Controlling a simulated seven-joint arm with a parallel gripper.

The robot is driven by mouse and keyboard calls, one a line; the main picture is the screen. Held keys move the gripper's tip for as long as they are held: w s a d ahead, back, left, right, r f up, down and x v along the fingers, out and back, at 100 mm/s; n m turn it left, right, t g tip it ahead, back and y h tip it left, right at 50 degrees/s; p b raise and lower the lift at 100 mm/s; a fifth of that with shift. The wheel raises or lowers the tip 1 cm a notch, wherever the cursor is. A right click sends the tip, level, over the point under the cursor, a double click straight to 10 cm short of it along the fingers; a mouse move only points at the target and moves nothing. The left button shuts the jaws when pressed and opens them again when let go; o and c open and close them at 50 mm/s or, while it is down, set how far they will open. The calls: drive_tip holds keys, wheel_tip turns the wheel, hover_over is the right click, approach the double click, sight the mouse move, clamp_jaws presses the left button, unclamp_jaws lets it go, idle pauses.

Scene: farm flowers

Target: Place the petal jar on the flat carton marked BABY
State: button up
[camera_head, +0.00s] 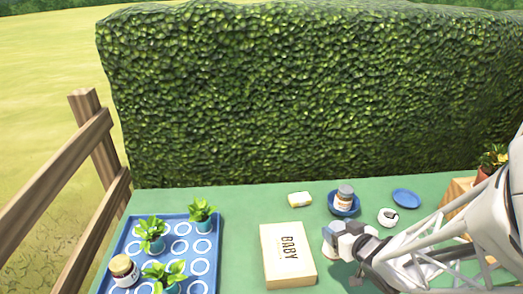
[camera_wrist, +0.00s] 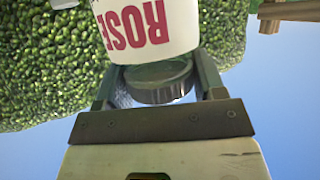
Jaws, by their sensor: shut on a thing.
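My gripper (camera_head: 338,240) is shut on a white jar (camera_wrist: 150,28) with red ROSE lettering and a dark lid. In the wrist view the lid (camera_wrist: 160,84) sits between the two fingers, and the jar appears upside down there. In the head view the held jar is hard to tell from the gripper's pale parts. The flat carton (camera_head: 288,255), cream with BABY on top, lies on the green table just left of my gripper. Its top is bare.
Another jar (camera_head: 345,194) stands on a blue saucer (camera_head: 343,211) behind my gripper. An empty blue saucer (camera_head: 405,198) lies further right. A small pale block (camera_head: 300,199) lies behind the carton. A blue tray (camera_head: 207,272) with plants and a jar (camera_head: 123,271) is at left.

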drive_tip(key=s+a+f+n+g+y, duration=0.1)
drive_tip(key=s+a+n+y, duration=0.2)
drive_tip(key=s+a, duration=0.5)
drive_tip(key=shift+s+a, duration=0.2)
drive_tip(key=shift+a, duration=0.95)
drive_tip(key=shift+w+f+g, duration=0.1)
drive_tip(key=shift+w+g, duration=0.15)
drive_tip(key=shift+g, duration=0.05)
drive_tip(key=w+a+f, duration=0.1)
drive_tip(key=w, duration=1.3)
drive_tip(key=shift+w+a+f, duration=0.15)
drive_tip(key=shift+w+a, duration=0.15)
drive_tip(key=shift+w, duration=0.1)
drive_tip(key=shift+w+f, duration=0.2)
drive_tip(key=shift+f, duration=0.75)
drive_tip(key=shift+w+f, duration=0.15)
drive_tip(key=shift+f, duration=0.75)
drive_tip(key=shift+f, duration=0.1)
